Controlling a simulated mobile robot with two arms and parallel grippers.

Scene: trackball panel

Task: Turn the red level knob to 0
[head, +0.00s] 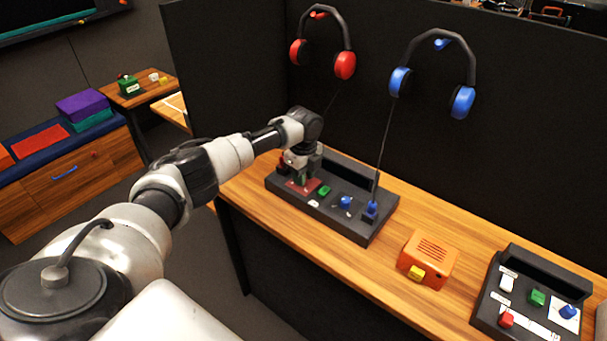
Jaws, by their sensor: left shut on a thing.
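A dark panel (350,228) sits on the wooden bench. My left gripper (301,178) points down over its left part and is shut on the red level knob, which is mostly hidden by the fingers. A red patch (305,187) shows on the panel around the fingertips. The knob's pointer and the scale are too small and covered to read. Right of the gripper on the same panel are a green button (324,190) and a blue knob (345,202). My right gripper is not in view.
A blue plug (370,211) with a cable stands at the panel's right. Red headphones (323,55) and blue headphones (434,75) hang on the black partition behind. An orange box (428,258) and a second control panel (535,300) stand farther right on the bench (395,285).

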